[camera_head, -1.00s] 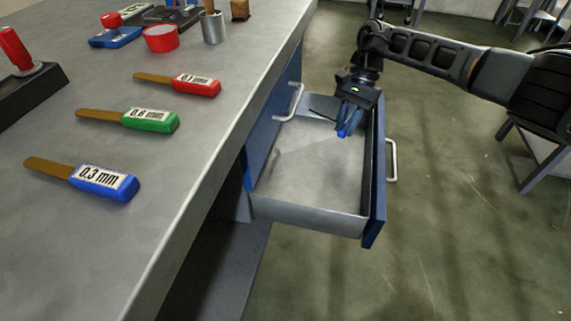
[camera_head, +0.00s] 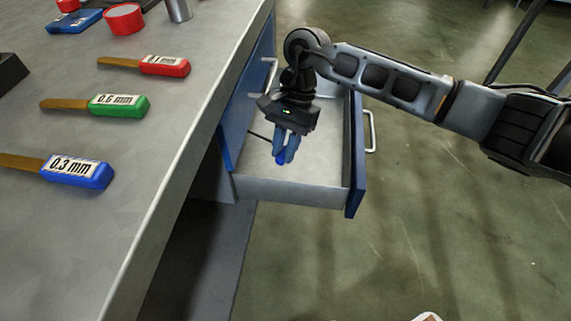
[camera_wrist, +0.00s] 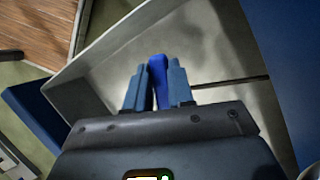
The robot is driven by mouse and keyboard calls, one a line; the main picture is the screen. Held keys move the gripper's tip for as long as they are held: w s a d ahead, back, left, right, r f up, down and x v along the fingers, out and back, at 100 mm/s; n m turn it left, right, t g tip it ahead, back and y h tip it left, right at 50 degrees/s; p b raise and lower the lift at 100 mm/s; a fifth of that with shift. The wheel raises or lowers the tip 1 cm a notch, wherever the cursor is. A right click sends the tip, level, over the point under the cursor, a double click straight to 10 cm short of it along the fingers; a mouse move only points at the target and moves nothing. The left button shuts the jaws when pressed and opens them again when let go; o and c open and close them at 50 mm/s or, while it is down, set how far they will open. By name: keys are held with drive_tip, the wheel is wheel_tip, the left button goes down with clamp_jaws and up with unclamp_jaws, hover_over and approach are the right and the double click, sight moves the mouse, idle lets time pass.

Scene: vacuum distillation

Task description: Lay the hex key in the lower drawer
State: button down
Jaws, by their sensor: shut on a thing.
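The lower drawer (camera_head: 290,190) is pulled open from the bench; its grey inside shows and its blue front faces right. It also shows in the wrist view (camera_wrist: 100,65). My gripper (camera_head: 285,157) points down over the drawer, its fingers closed on the blue part of the hex key (camera_head: 281,161). In the wrist view the blue part (camera_wrist: 157,70) stands between the two fingertips. A thin dark rod, seemingly the key's shank, sticks out to one side over the drawer. I cannot tell whether the key touches the drawer floor. The drawer floor in view looks otherwise empty.
The grey bench top (camera_head: 150,130) overhangs at left, with red (camera_head: 165,66), green (camera_head: 120,105) and blue (camera_head: 78,171) labelled tools on it. A closed blue front with a handle (camera_head: 271,75) is beside the open drawer. The floor at right is clear.

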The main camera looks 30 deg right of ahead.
sight(285, 175)
drive_tip(key=shift+w+d+f+b, duration=0.1)
drive_tip(key=shift+f+b, duration=0.3)
drive_tip(key=shift+f, duration=1.35)
drive_tip(key=shift+d+f+b, duration=0.1)
drive_tip(key=shift+f+b, duration=0.25)
drive_tip(key=shift+f, duration=1.45)
drive_tip(key=c, duration=1)
unclamp_jaws()
drive_tip(key=shift+r, duration=0.2)
drive_tip(key=p+v, duration=0.2)
drive_tip(key=v, duration=0.9)
drive_tip(key=shift+w+r, duration=0.1)
drive_tip(key=shift+r, duration=0.3)
